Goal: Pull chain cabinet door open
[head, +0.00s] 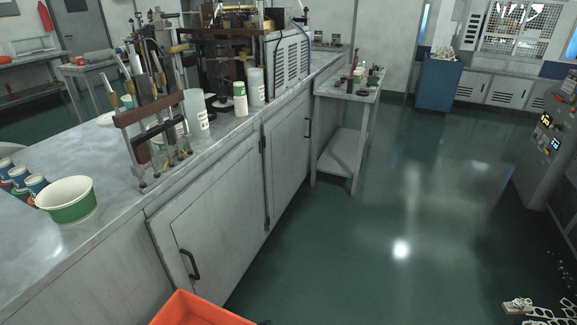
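The grey bench cabinet has two closed doors in the head view. The nearer door (215,225) is at lower centre, with a dark handle (189,264) low on its left side. The farther door (287,152) has a dark upright handle (308,128) near its right edge. I cannot tell which door the task's name means. My gripper cannot be made out in this view.
An orange bin (195,310) stands at the bottom edge, close to the nearer door. A small side table (345,150) stands beyond the farther door. Pale perforated parts (535,309) show at bottom right. Green floor (360,250) right of the cabinet is clear.

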